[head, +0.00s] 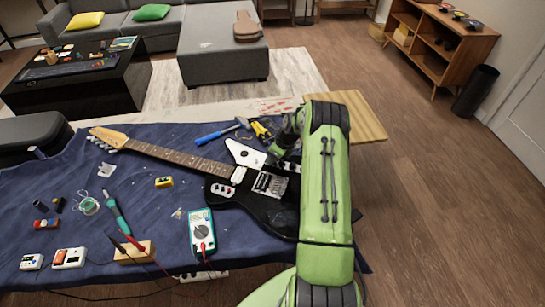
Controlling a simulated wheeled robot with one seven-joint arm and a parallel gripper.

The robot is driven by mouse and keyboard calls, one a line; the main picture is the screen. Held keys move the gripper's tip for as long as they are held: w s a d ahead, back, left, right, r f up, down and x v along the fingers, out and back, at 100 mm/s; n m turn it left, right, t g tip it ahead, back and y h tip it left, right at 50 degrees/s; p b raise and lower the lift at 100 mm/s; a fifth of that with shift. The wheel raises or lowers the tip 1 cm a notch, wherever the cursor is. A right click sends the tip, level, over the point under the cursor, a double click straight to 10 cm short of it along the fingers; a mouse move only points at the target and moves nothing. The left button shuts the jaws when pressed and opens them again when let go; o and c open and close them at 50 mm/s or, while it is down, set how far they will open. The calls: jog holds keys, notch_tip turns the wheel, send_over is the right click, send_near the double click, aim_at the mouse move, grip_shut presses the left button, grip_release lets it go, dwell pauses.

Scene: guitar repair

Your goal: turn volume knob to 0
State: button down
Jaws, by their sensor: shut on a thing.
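A black electric guitar (254,203) lies on a blue cloth, its neck (178,156) pointing to the upper left. White plates and a metal bridge (270,184) show on its body. My gripper (272,158) points down at the far side of the guitar body, right of the white upper plate (245,154). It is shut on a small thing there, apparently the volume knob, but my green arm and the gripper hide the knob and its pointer. I cannot read its setting.
A hammer (222,131), yellow-handled pliers (262,131), a multimeter (202,232), a green-handled tool (117,212) and a small yellow box (164,182) lie around the guitar on the cloth (160,217). My arm covers the right side of the body.

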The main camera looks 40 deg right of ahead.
jog(key=n+y+b, duration=0.1)
jog(key=n, duration=0.1)
jog(key=n+g+b, duration=0.1)
jog(key=n, duration=0.2)
jog(key=shift+w+d+f+n+y, duration=0.1)
jog(key=shift+w+d+n+y, duration=0.1)
jog(key=shift+n+y, duration=0.15)
jog(key=n+g+b, duration=0.1)
jog(key=n+b, duration=0.1)
jog(key=n, duration=0.2)
jog(key=shift+w+g+y+b, duration=0.1)
jog(key=shift+g+y+b, duration=0.2)
jog(key=shift+g+y, duration=0.1)
jog(key=shift+n+g+b, duration=0.3)
jog(key=shift+n+b, duration=0.2)
jog(key=shift+n, duration=0.25)
jog(key=c, duration=0.9)
grip_release()
jog(key=shift+c, duration=0.2)
notch_tip(320, 180, up, 10)
jog(key=p, duration=0.3)
